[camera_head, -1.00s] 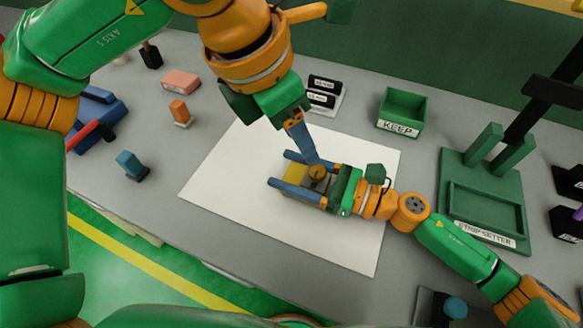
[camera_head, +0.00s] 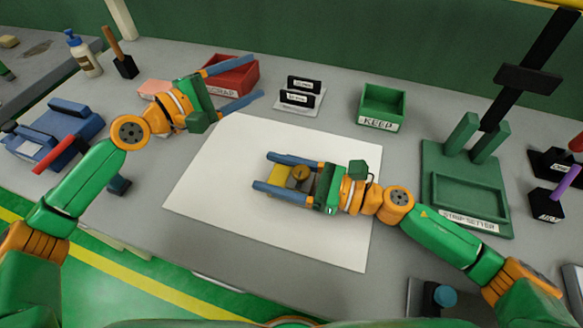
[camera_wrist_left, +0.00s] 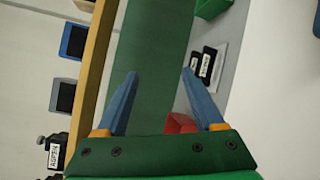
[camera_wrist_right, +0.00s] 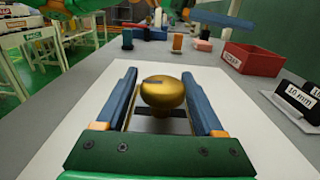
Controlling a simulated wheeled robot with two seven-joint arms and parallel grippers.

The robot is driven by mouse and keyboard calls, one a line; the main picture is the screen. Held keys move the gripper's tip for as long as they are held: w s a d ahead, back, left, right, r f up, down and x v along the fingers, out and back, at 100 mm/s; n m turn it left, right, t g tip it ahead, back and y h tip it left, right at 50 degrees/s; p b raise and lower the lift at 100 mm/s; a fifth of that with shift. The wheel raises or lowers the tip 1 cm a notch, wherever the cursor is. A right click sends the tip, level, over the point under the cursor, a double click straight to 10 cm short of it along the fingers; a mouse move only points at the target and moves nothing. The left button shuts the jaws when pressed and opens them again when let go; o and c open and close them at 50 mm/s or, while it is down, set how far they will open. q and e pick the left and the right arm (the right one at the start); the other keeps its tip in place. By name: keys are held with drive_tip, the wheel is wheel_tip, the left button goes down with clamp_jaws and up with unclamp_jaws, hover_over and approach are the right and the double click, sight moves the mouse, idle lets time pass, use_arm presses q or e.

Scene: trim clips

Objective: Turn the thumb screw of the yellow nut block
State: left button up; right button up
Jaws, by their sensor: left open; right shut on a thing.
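The yellow nut block (camera_head: 280,174) stands on the white sheet (camera_head: 240,220). Its round brass thumb screw (camera_head: 300,172) sits on top, and a dark slot mark shows on the screw's head (camera_wrist_right: 163,92) in the right wrist view. My right gripper (camera_head: 280,173) is shut on the nut block, with one blue finger along each side; the block's lower part is mostly hidden between the fingers. My left gripper (camera_head: 248,82) is open and empty, raised at the upper left over the back of the table, apart from the block. Its spread fingers (camera_wrist_left: 160,98) show in the left wrist view.
A red scrap box (camera_head: 236,80) stands behind my left gripper. Black label blocks (camera_head: 300,92) and a green keep box (camera_head: 382,106) stand behind the sheet. A green strip setter (camera_head: 468,190) is at right, a blue fixture (camera_head: 60,130) at far left. The sheet's left part is clear.

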sight(293, 172)
use_arm(q)
drive_tip(key=s+f+n+g, duration=0.2)
drive_tip(key=s+f, duration=0.1)
drive_tip(key=s+f+n+g+h, duration=0.1)
drive_tip(key=f, duration=0.1)
drive_tip(key=shift+s+d+f+g, duration=0.1)
drive_tip(key=shift+s+d+g, duration=0.15)
drive_tip(key=shift+s+g, duration=0.05)
drive_tip(key=s+n+g+h, duration=0.1)
drive_tip(key=s+g, duration=0.1)
drive_tip(key=s, duration=0.1)
drive_tip(key=s+f+n+g+h, duration=0.1)
drive_tip(key=s+g+h, duration=0.1)
drive_tip(key=s, duration=0.2)
drive_tip(key=s+f+g+h, duration=0.1)
drive_tip(key=s+g, duration=0.1)
drive_tip(key=s, duration=0.2)
drive_tip(key=shift+s+d+n+h, duration=0.15)
drive_tip(key=shift+d+n+h, duration=0.15)
drive_tip(key=shift+d+n, duration=0.1)
drive_tip(key=shift+g, duration=0.4)
drive_tip(key=d, duration=0.6)
drive_tip(key=shift+d, duration=0.2)
drive_tip(key=shift+w+d, duration=0.2)
drive_tip(key=shift+d, duration=0.25)
clamp_jaws()
